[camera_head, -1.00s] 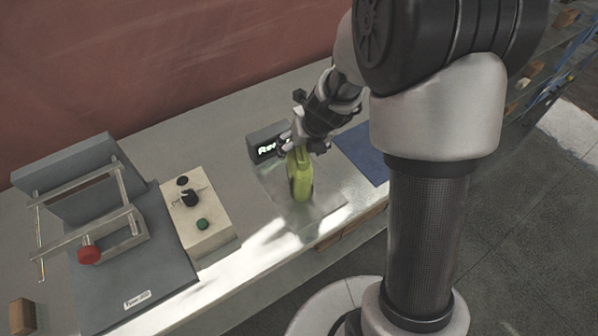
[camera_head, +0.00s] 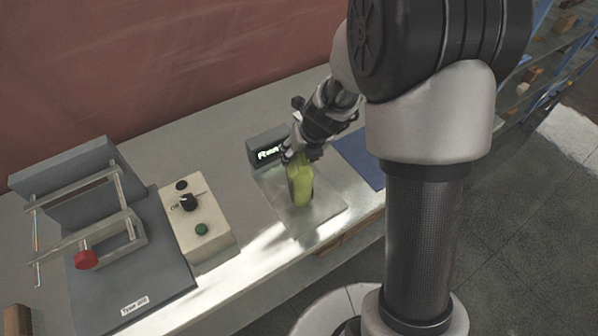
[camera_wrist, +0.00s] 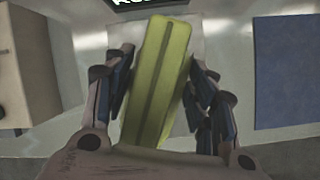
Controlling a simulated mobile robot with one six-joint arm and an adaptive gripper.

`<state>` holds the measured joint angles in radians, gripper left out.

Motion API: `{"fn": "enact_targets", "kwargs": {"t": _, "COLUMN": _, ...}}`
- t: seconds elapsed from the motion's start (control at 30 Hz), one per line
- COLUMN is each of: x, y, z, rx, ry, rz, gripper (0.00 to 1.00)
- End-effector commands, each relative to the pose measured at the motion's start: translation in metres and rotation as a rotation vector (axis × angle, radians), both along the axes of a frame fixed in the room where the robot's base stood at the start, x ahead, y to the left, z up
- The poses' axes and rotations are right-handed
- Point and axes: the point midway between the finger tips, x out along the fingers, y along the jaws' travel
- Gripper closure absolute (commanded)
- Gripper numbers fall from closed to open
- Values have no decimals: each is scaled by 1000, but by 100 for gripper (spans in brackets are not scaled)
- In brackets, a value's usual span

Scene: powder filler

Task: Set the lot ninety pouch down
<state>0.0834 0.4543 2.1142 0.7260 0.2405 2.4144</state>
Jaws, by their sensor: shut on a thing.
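The yellow-green pouch (camera_head: 300,184) is upright above or on the pale square plate (camera_head: 326,207) in front of a small dark display (camera_head: 266,153); I cannot tell whether its bottom touches the plate. My gripper (camera_head: 303,155) is shut on its top from above. In the wrist view the pouch (camera_wrist: 158,82) lies tilted between the two fingers of my gripper (camera_wrist: 160,98), with the plate (camera_wrist: 205,45) behind it. No lot marking is readable on the pouch.
Left of the plate is a beige control box (camera_head: 200,222) with a knob and green button. Further left stands a grey device (camera_head: 135,290) with a metal frame and red knob. A blue mat (camera_head: 361,158) lies to the right. The bench's front edge is close.

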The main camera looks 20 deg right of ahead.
Motion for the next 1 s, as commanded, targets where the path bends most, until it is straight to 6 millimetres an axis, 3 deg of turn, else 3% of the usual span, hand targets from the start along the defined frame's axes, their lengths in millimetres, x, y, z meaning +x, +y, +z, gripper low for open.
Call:
{"fn": "enact_targets", "kwargs": {"t": 0.47, "x": 0, "y": 0, "z": 0, "rx": 0, "ry": 0, "rz": 1, "gripper": 100}}
{"fn": "enact_targets", "kwargs": {"t": 0.77, "x": 0, "y": 0, "z": 4, "rx": 0, "ry": 0, "rz": 1, "gripper": 100}}
{"fn": "enact_targets", "kwargs": {"t": 1.0, "x": 1, "y": 0, "z": 31, "rx": 0, "ry": -2, "rz": 1, "gripper": 100}}
